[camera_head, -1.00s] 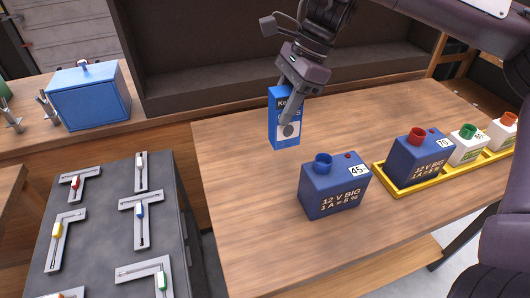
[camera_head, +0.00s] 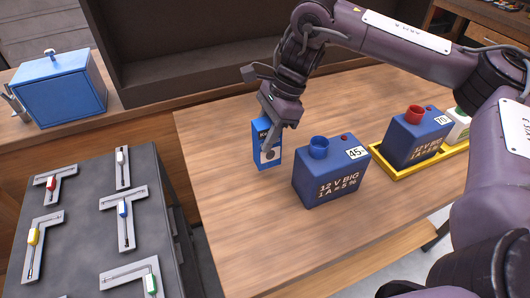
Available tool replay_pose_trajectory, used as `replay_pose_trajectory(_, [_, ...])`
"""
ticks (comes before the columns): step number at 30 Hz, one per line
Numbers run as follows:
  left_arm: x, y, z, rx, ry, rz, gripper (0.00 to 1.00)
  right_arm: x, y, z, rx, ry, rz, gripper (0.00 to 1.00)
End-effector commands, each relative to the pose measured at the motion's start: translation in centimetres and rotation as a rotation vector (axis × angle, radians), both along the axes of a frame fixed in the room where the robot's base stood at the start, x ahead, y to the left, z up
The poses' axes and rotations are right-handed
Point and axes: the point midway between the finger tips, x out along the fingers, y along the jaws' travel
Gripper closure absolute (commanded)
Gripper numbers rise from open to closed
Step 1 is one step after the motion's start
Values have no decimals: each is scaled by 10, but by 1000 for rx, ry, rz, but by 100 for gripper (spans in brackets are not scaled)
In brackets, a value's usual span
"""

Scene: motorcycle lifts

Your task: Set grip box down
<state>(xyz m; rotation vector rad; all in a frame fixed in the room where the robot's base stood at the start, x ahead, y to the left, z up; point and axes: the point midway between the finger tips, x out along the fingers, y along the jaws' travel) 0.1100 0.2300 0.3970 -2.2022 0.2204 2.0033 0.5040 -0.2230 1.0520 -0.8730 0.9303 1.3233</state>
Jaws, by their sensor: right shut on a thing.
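The grip box (camera_head: 263,150) is a small upright blue box with a white label, at the left part of the wooden table, left of and behind a blue battery. My right gripper (camera_head: 272,137) is shut on it from above, with a finger across its front face. The box's lower edge appears at or just above the table top; I cannot tell if it touches. My left gripper is not in view.
A blue battery marked 45 (camera_head: 330,180) stands close by on the wooden table (camera_head: 240,228). A yellow tray (camera_head: 397,178) holds another blue battery (camera_head: 416,142) and a white one (camera_head: 457,127). A grey bench (camera_head: 82,232) with slotted plates and a blue cabinet (camera_head: 60,92) are at left.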

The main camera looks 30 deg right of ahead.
Motion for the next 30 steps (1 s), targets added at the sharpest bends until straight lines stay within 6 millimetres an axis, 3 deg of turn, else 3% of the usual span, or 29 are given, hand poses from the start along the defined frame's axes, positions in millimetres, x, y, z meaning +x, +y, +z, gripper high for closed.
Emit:
replay_pose_trajectory(12, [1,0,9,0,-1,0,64,0,0,-47,0,0,-1,90])
replay_pose_trajectory(24, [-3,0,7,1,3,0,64,0,0,-55,0,-1,0,90])
replay_pose_trajectory(25, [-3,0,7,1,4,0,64,0,0,-54,0,-1,0,61])
replay_pose_trajectory(30, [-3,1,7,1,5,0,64,0,0,-54,0,-1,0,42])
